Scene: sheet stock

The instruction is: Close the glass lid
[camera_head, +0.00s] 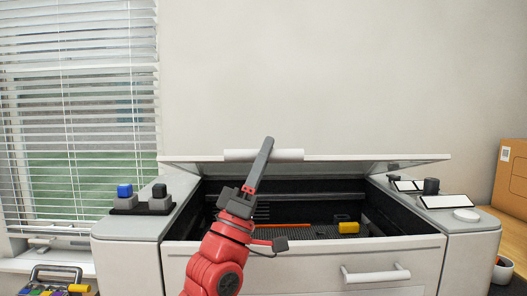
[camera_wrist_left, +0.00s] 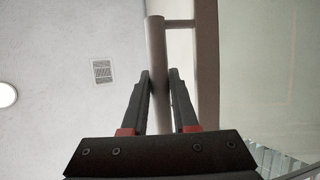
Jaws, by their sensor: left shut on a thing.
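The lid (camera_head: 380,158) of the white machine is raised, its front edge well above the black interior (camera_head: 300,212). A light bar handle (camera_head: 290,155) runs along its front edge. My left gripper (camera_head: 267,143) reaches up from below across this handle. In the left wrist view the handle (camera_wrist_left: 155,40) passes between the two fingers of the gripper (camera_wrist_left: 159,78), which are shut on it. The glass panel (camera_wrist_left: 260,60) shows to its right. My right gripper is in neither view.
The machine has a front drawer handle (camera_head: 376,274). A yellow piece (camera_head: 348,228) lies inside on the dark bed. Blue and black knobs (camera_head: 125,190) stand on the left side, panels (camera_head: 446,201) on the right. A cardboard box (camera_head: 511,180) stands far right.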

